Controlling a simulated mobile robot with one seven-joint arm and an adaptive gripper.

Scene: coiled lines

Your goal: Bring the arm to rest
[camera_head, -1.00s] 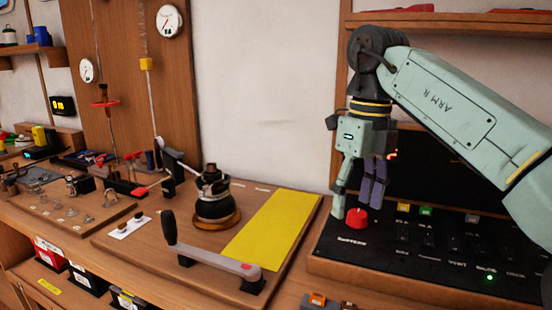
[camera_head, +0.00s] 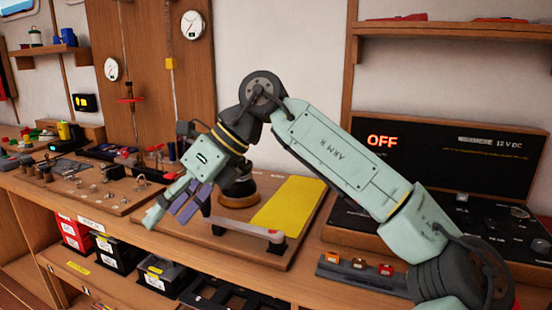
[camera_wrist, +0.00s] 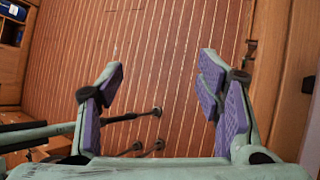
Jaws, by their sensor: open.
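My gripper (camera_head: 172,212) is open and empty, tilted down to the left, in front of the wooden board (camera_head: 262,258) that bears the black winch (camera_head: 238,188). It hides part of the winch and the far end of the crank handle (camera_head: 250,230). My arm stretches from the lower right across the bench, bent at the elbow, in front of the black control panel (camera_head: 440,150).
The panel's display (camera_head: 382,141) reads OFF. A yellow pad (camera_head: 290,205) lies on the winch board. A board of small parts (camera_head: 75,195) is at the left. Bins (camera_head: 118,252) stand below the bench edge. Shelves (camera_head: 440,30) and gauges (camera_head: 192,25) are on the wall.

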